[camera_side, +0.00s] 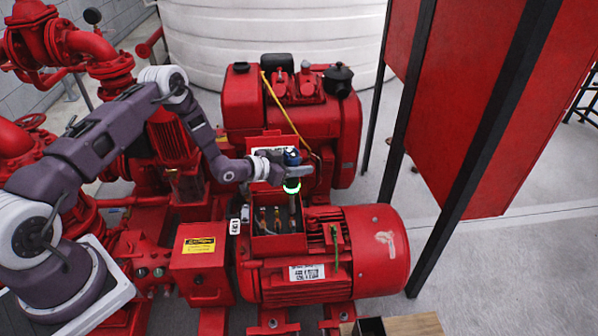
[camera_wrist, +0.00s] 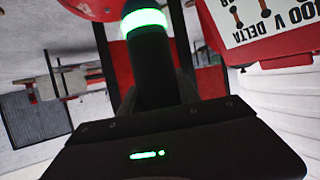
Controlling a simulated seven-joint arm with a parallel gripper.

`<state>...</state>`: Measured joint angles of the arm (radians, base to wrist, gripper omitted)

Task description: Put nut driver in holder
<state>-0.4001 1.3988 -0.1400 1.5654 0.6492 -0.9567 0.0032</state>
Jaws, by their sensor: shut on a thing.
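My gripper (camera_side: 293,175) is shut on the nut driver, above the open terminal box of the red motor. The nut driver (camera_side: 292,187) is upright in the side view, with a blue top and a glowing green ring. Its shaft points down at the right part of the box; whether the tip touches anything is hard to tell. In the wrist view the nut driver (camera_wrist: 149,55) shows as a dark cylinder with the bright green ring. A dark open container (camera_side: 370,327), possibly the holder, is cut off at the bottom edge of the side view.
The open terminal box (camera_side: 276,243) holds several brass-coloured terminals, with its lid raised behind. The red motor (camera_side: 355,250) lies to the right. A wooden board (camera_side: 415,325) is at the bottom edge. A red panel on black posts (camera_side: 480,140) stands at the right.

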